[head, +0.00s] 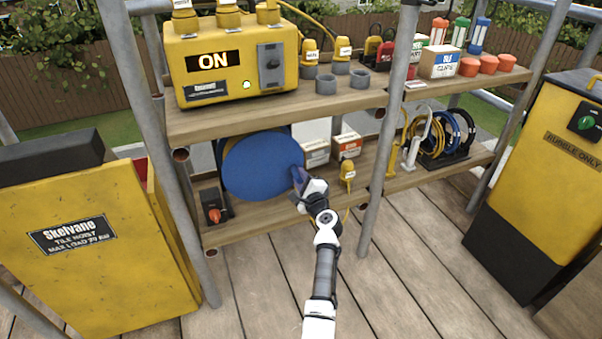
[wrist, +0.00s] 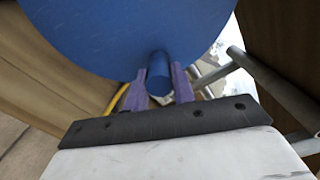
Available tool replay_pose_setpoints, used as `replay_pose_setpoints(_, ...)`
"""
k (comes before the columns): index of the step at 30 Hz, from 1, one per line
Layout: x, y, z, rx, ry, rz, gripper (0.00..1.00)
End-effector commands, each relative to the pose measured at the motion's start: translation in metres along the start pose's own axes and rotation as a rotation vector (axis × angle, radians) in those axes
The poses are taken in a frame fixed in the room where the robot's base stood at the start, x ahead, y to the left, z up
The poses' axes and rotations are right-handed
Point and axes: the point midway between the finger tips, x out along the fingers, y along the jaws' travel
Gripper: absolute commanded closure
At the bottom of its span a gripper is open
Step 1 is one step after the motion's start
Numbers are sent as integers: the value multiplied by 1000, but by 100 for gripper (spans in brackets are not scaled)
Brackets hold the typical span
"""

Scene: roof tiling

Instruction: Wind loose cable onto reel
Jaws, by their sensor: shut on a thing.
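The reel shows as a large blue disc (head: 258,167) standing upright on the lower shelf in the head view. It also fills the top of the wrist view (wrist: 100,30). A blue crank handle (wrist: 158,72) sticks out from its face. My gripper (wrist: 159,88) has its purple fingers on either side of this handle and is shut on it, at the reel's right side in the head view (head: 299,182). A yellow cable (wrist: 117,98) shows beside the fingers in the wrist view. A yellow plug (head: 347,171) hangs at the shelf's front edge, right of my gripper.
A yellow power box (head: 235,65) reading ON stands on the upper shelf (head: 290,110). A scaffold pole (head: 383,150) rises close right of my arm. A yellow tile hoist (head: 100,250) is at left, a yellow rubble bin (head: 545,180) at right. The plank floor between is clear.

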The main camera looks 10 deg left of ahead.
Motion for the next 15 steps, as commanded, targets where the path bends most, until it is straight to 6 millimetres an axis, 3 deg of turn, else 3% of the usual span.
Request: replay_pose_setpoints(15,1,49,5,492,-1,2,100)
